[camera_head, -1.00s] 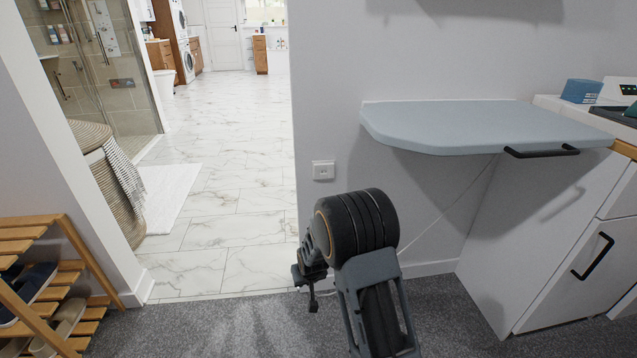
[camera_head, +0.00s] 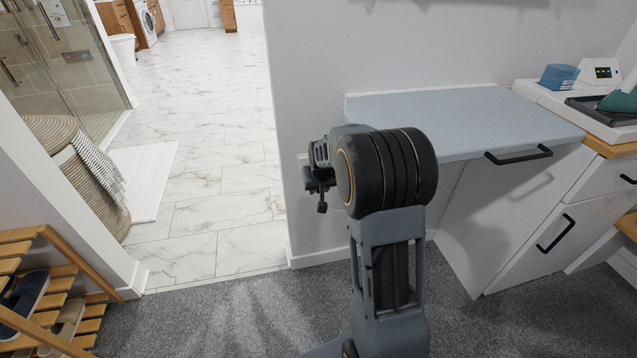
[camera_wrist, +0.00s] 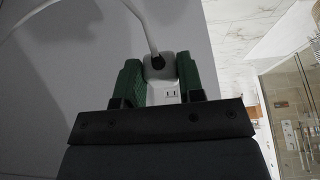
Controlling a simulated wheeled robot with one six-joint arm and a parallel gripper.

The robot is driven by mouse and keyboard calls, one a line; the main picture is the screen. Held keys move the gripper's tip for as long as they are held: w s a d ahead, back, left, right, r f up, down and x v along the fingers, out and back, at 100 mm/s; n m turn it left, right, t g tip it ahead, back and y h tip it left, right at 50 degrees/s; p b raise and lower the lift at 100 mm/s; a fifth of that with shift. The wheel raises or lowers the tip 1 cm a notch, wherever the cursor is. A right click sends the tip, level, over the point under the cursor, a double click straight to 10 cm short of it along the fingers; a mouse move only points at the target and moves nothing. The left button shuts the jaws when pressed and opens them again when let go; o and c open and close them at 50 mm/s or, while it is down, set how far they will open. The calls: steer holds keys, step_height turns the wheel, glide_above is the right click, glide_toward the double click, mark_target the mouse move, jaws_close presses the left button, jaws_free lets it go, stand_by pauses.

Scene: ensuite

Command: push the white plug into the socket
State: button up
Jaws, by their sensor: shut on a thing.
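The white plug (camera_wrist: 158,66), with a pale cable running up from it, is between the green fingers of my gripper (camera_wrist: 160,76) in the wrist view. My gripper is shut on it. The white socket (camera_wrist: 172,94) shows just below the plug in that view, with dark slots visible. I cannot tell whether the plug touches the socket. In the head view my gripper (camera_head: 321,178) is near the wall corner beside the doorway, in front of the socket. The arm hides most of the socket there, and the plug cannot be made out.
A pale blue fold-out worktop (camera_head: 440,118) juts from the wall right of my arm, above a white cabinet (camera_head: 525,215) with dark handles. A wooden shoe rack (camera_head: 40,285) stands at the left. The doorway to the marble floor (camera_head: 205,185) is clear.

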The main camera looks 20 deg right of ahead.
stand_by(0.3)
steer(key=shift+w+d+p, duration=0.2)
steer(key=shift+w+p, duration=0.1)
steer(key=shift+w, duration=0.6)
steer(key=shift+w+d+p, duration=0.15)
steer(key=shift+w+p, duration=0.1)
steer(key=shift+w, duration=0.7)
steer(key=shift+w+d+p, duration=0.2)
steer(key=shift+w+p, duration=0.1)
steer(key=shift+w, duration=0.6)
steer(key=shift+w+d+p, duration=0.25)
steer(key=shift+w+p, duration=0.2)
steer(key=shift+w, duration=0.55)
steer(key=shift+w+d+p, duration=0.2)
steer(key=shift+w+p, duration=0.2)
steer(key=shift+w, duration=0.6)
steer(key=o, duration=1.1)
steer(key=shift+c, duration=0.2)
